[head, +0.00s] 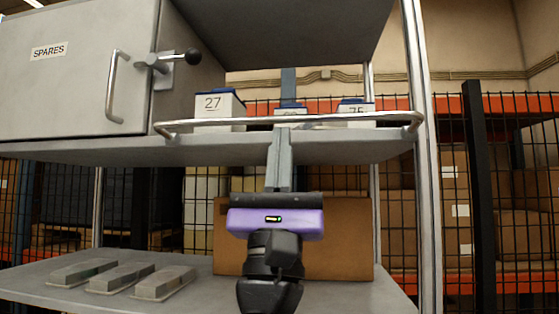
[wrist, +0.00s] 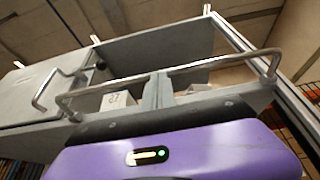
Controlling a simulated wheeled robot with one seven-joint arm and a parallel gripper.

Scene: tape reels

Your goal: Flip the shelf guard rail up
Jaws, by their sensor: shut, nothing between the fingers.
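The shelf guard rail (head: 330,121) is a shiny metal bar with bent ends. It runs across the front of the upper shelf (head: 215,150), a little above its edge in the picture, and also shows in the wrist view (wrist: 222,63). My gripper (head: 280,131) has a purple body and points upward in front of the shelf edge. Its grey fingers are together and empty, with their tips at the rail's middle. The fingers also show in the wrist view (wrist: 157,76). I cannot tell whether they touch the rail.
White boxes with blue lids, one marked 27 (head: 216,105), stand behind the rail. A SPARES cabinet (head: 75,75) with a handle and a black-knobbed latch (head: 192,57) is at left. Below, a cardboard box (head: 345,240) and several grey parts (head: 120,278) sit on the lower shelf.

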